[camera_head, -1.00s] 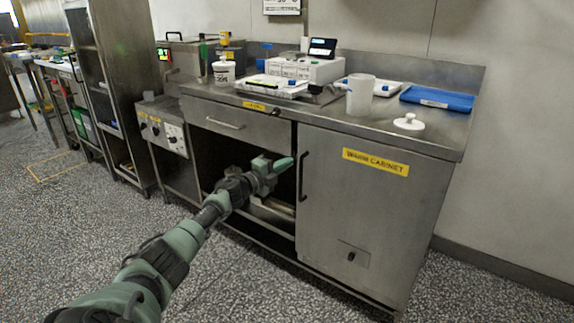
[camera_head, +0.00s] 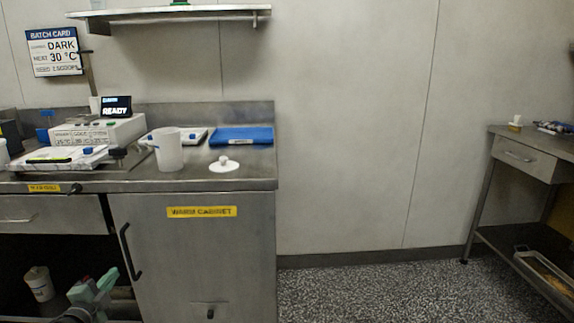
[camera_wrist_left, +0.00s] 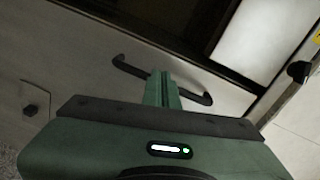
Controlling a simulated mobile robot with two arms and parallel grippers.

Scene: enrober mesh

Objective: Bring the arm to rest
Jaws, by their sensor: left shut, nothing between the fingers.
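My left gripper (camera_head: 97,286) shows at the lower left of the head view, in front of the dark open bay of the steel bench. Its green fingers are shut with nothing between them. In the left wrist view the closed fingers (camera_wrist_left: 161,88) point at the black door handle (camera_wrist_left: 135,68) of the warm cabinet, which lies behind them; whether they touch it I cannot tell. The warm cabinet (camera_head: 180,260) is closed, with a yellow label. My right gripper is in neither view.
On the bench stand a white jug (camera_head: 168,150), a white lid (camera_head: 224,165), a blue tray (camera_head: 243,136) and a machine (camera_head: 98,133) reading READY. A white tub (camera_head: 39,284) stands in the bay. A second table (camera_head: 545,150) is at the right; the floor between is clear.

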